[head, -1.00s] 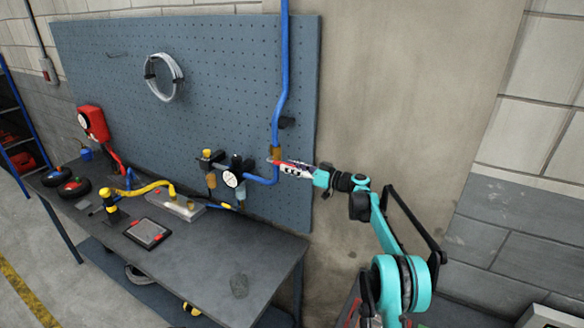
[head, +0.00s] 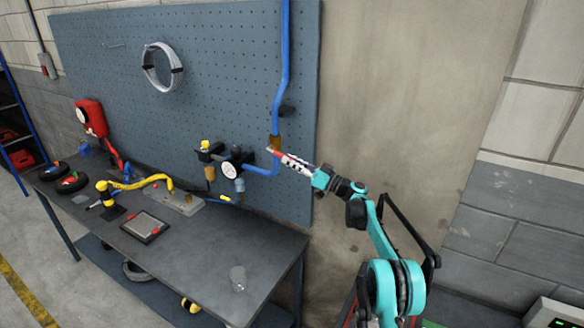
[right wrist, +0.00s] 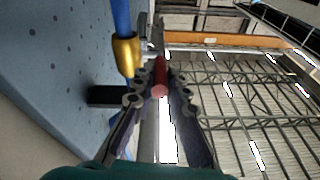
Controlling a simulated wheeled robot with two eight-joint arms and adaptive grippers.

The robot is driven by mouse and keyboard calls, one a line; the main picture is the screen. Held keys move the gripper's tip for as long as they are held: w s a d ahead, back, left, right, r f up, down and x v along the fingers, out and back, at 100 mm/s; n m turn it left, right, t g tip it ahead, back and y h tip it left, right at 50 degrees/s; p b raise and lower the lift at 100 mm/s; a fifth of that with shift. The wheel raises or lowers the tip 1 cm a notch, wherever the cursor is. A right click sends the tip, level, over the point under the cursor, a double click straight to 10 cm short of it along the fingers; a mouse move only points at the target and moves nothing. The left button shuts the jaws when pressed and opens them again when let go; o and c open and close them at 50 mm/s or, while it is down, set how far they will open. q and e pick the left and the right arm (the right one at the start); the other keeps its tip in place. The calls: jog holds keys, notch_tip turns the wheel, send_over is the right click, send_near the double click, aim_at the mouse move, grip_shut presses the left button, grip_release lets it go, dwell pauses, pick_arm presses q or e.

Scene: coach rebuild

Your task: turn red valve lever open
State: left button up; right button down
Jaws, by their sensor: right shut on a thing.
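The red valve lever (head: 281,155) sits at the brass valve (head: 274,142) on the blue pipe, in front of the pegboard. In the head view it slopes down to the right, away from the valve. My right gripper (head: 293,162) comes from the lower right and is shut on the lever, covering part of it. In the right wrist view the red lever (right wrist: 160,76) lies between the two fingers, with the brass valve (right wrist: 125,56) and blue pipe just left of them. My left gripper is not in view.
A round gauge with a blue regulator (head: 230,172) is left of the valve. The workbench (head: 215,240) below holds a yellow hose (head: 145,182), a dark tray (head: 144,227) and a glass (head: 238,278). Bare wall (head: 400,80) is right of the pegboard.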

jog(key=shift+w+a+f+t+y+b, duration=0.15)
jog(key=shift+a+f+t+y+b, duration=0.2)
jog(key=shift+f+y+b, duration=0.55)
jog(key=shift+w+a+f+t+y+b, duration=0.15)
jog(key=shift+f+t+y+b, duration=0.25)
jog(key=shift+b, duration=0.85)
jog(key=shift+w+a+f+t+y+b, duration=0.2)
jog(key=shift+f+t+y+b, duration=0.35)
jog(key=shift+b, duration=0.55)
